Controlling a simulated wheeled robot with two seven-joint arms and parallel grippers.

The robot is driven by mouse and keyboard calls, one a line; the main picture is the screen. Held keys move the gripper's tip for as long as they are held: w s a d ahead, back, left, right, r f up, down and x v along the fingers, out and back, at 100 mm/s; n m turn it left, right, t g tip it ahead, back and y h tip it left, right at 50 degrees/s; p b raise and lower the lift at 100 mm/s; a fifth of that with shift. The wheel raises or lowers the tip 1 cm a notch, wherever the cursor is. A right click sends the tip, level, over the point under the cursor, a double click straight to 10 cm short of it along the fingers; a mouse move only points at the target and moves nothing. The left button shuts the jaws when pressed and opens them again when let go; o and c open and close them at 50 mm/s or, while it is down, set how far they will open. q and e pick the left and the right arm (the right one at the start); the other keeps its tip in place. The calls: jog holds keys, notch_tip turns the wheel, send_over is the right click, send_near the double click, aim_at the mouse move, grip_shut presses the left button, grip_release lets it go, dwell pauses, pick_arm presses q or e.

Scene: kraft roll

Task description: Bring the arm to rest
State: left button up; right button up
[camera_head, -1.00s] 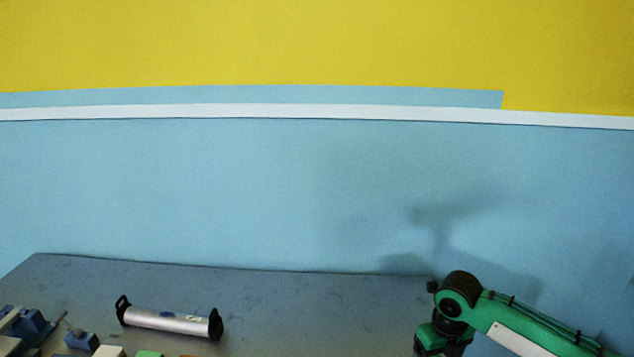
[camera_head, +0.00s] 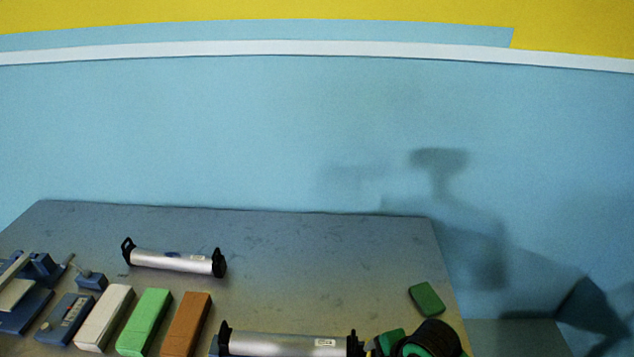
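A green and black part of my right arm shows at the bottom edge, right of centre, beside the right end of the near silver roller. No fingers of my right gripper can be made out. My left arm and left gripper are not in the head view. The near silver roller (camera_head: 290,344) has black end brackets and a small white label, and is cut off by the bottom edge. A second silver roller (camera_head: 172,261) with black end brackets lies farther back on the grey table (camera_head: 320,270), left of centre.
A white block (camera_head: 104,318), a green block (camera_head: 144,321) and a brown block (camera_head: 187,323) lie in a row at the front left. Blue devices (camera_head: 66,318) stand left of them. A small dark green block (camera_head: 426,299) lies near the table's right edge. The middle back is clear.

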jog(key=s+d+f+m+t+h, duration=0.1)
jog(key=s+d+m+h, duration=0.1)
jog(key=s+d+m, duration=0.6)
jog(key=s+d+m+h, duration=0.15)
jog(key=s+m, duration=0.45)
jog(key=m, duration=0.6)
notch_tip(320, 180, down, 37)
jog(key=g+b, duration=0.1)
jog(key=b, duration=0.4)
jog(key=s+d+f+b, duration=0.2)
jog(key=s+f, duration=0.8)
jog(key=f, duration=0.2)
jog(key=s+d+f+g+b, duration=0.1)
jog(key=s+f+b, duration=0.2)
jog(key=s+f, duration=0.6)
notch_tip(320, 180, down, 3)
jog(key=shift+s+d+r+n+g, duration=0.1)
jog(key=shift+s+d+n+g, duration=0.2)
jog(key=shift+s+d+n, duration=0.1)
